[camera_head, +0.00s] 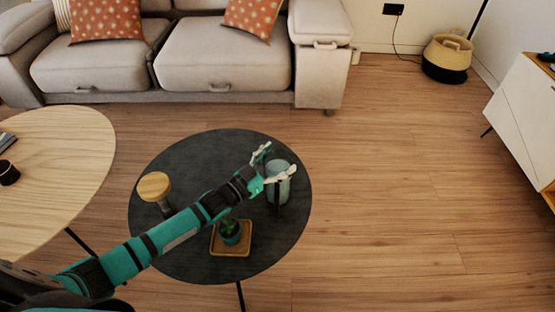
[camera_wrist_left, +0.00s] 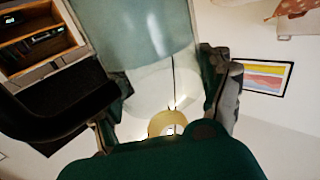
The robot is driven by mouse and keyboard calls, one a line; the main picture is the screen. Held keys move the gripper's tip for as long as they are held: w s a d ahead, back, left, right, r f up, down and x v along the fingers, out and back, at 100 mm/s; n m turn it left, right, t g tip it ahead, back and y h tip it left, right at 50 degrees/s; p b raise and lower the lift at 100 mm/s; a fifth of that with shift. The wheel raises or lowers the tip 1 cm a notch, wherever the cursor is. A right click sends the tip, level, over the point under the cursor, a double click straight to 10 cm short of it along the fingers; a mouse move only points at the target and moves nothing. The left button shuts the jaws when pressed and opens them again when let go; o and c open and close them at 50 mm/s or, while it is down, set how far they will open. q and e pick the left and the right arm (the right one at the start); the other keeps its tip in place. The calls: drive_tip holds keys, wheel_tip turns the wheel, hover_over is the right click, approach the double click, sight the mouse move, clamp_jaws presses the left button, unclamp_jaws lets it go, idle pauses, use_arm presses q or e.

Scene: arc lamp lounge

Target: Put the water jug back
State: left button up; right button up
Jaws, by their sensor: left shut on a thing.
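The water jug (camera_head: 278,188) is a pale, translucent blue-green vessel with a dark strip on its near side, probably its handle. It appears upright at the right part of the dark round table (camera_head: 185,245). My left gripper (camera_head: 277,163) is shut on it, with one finger on each side near the top. I cannot tell whether its base touches the table. In the left wrist view the jug (camera_wrist_left: 150,35) fills the space between the fingers of my left gripper (camera_wrist_left: 165,105). My right gripper is not in view.
On the dark table stand a wooden-lidded canister (camera_head: 153,186) and a small potted plant (camera_head: 231,230) on a square wooden tray (camera_head: 230,251). A pale wooden table (camera_head: 60,150) is at left, a sofa (camera_head: 205,60) behind. Floor (camera_head: 400,190) at right is clear.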

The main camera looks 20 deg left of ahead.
use_arm(q)
drive_tip(key=shift+r, duration=0.15)
drive_tip(key=o, duration=1.3)
drive_tip(key=shift+f, duration=0.25)
drive_tip(key=shift+c, duration=0.2)
drive_tip(key=o, duration=0.4)
drive_tip(key=shift+r, duration=0.15)
